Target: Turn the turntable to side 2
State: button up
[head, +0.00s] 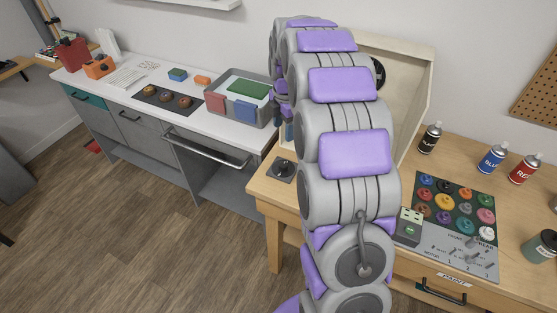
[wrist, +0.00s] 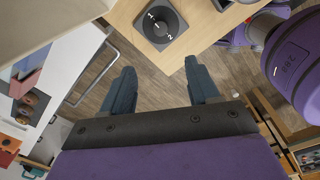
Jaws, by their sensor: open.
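A dark square plate with a round grey dial (wrist: 160,22) lies near the corner of the wooden table, at the top of the wrist view. White marks 1 and 2 show on it; I cannot tell for sure which one the dial points at. In the head view the same dark plate, with a small knob (head: 284,168), is just left of my arm. My gripper (wrist: 160,72) is open and empty, its two fingers wide apart below the dial in the picture and not touching it. The turntable itself cannot be made out; my arm hides much of the wooden booth (head: 412,72).
The wooden table (head: 465,160) holds spray cans (head: 490,158), a paint panel (head: 452,215) and a small green-grey box (head: 409,226). A white counter (head: 140,95) with a grey bin (head: 240,105) stands left. Bare floor (head: 150,220) lies in front.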

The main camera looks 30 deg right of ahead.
aim_at(283, 165)
jog(key=f+b, duration=0.1)
jog(key=f, duration=0.4)
jog(key=f+b, duration=0.1)
jog(key=f, duration=0.5)
jog(key=f+b, duration=0.1)
jog(key=f, duration=0.4)
jog(key=shift+w+d+f+b, duration=0.2)
jog(key=shift+w+f+b, duration=0.1)
jog(key=shift+w+f, duration=0.1)
jog(key=c, duration=1)
